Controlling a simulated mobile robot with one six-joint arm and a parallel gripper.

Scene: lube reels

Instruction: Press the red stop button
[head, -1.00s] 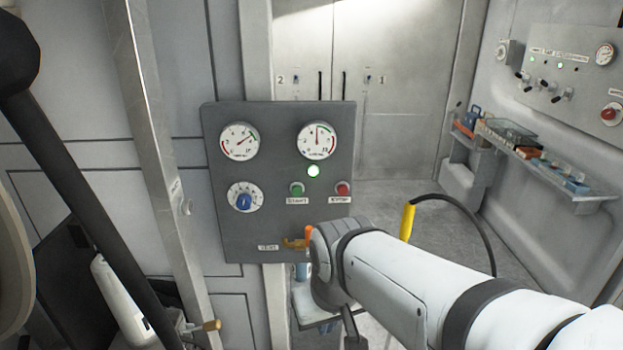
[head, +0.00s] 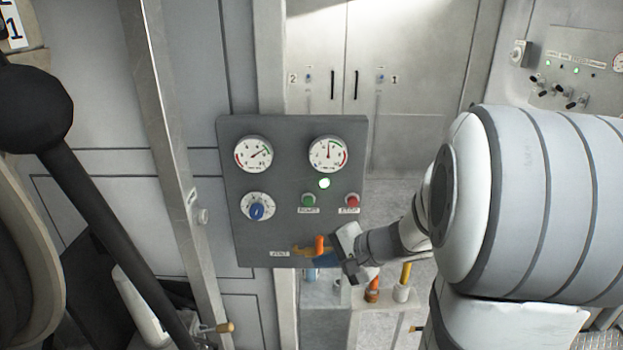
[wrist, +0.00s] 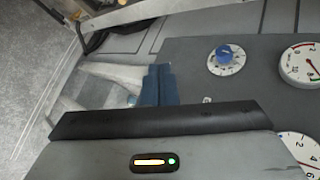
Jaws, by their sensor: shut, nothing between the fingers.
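The red stop button (head: 352,200) sits at the right of the grey control panel (head: 290,230) in the head view, above a small label. The green start button (head: 308,200) is to its left. My gripper (head: 346,250) is below the red button, near the panel's lower right edge, by the orange-handled brass valve (head: 318,246). In the wrist view my gripper's blue fingers (wrist: 160,84) are shut together with nothing between them. The red button does not show in the wrist view, where the black bar hides part of the panel.
Yellow and orange handled items (head: 372,289) stand below right. A metal post (head: 165,110) rises at the left.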

